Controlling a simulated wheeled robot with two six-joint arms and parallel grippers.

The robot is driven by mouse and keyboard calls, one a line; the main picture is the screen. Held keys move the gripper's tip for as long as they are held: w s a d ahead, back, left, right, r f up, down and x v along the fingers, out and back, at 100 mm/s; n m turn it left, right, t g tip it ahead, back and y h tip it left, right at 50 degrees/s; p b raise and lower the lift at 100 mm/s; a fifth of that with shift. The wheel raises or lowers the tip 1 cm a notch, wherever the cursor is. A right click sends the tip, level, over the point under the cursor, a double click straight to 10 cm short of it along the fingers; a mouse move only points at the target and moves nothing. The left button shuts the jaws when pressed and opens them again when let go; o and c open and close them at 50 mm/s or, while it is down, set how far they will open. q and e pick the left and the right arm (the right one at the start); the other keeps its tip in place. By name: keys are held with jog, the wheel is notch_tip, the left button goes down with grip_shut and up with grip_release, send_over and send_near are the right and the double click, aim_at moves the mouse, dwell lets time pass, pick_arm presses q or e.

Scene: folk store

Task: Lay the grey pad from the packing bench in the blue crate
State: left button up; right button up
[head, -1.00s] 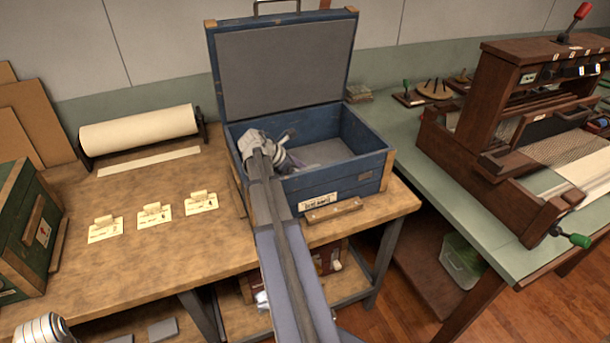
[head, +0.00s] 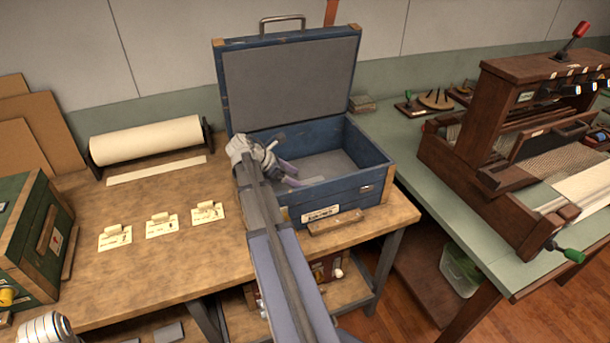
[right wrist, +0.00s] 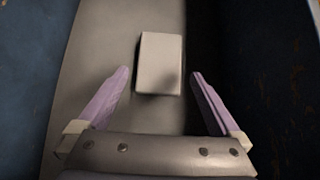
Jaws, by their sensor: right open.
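The blue crate (head: 345,197) stands on the packing bench (head: 190,258) with its lid up. The grey pad (right wrist: 160,52) is a small pale block lying flat on the grey crate floor (right wrist: 105,50), seen in the right wrist view. My right gripper (head: 292,174) reaches into the left part of the crate. Its two lilac fingers are spread apart, also in the right wrist view (right wrist: 160,78), with the pad just beyond and between their tips, and a gap on each side. In the head view I cannot make out the pad. My left gripper's fingers do not show.
The crate's raised lid (head: 290,85) stands behind the opening. A paper roll (head: 145,140), several label cards (head: 160,224) and a green chest (head: 28,238) are on the bench to the left. A wooden loom (head: 500,150) stands on the green table at right.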

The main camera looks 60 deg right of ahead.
jog(key=p+v, duration=0.3)
jog(key=v, duration=0.3)
jog(key=shift+f, duration=0.1)
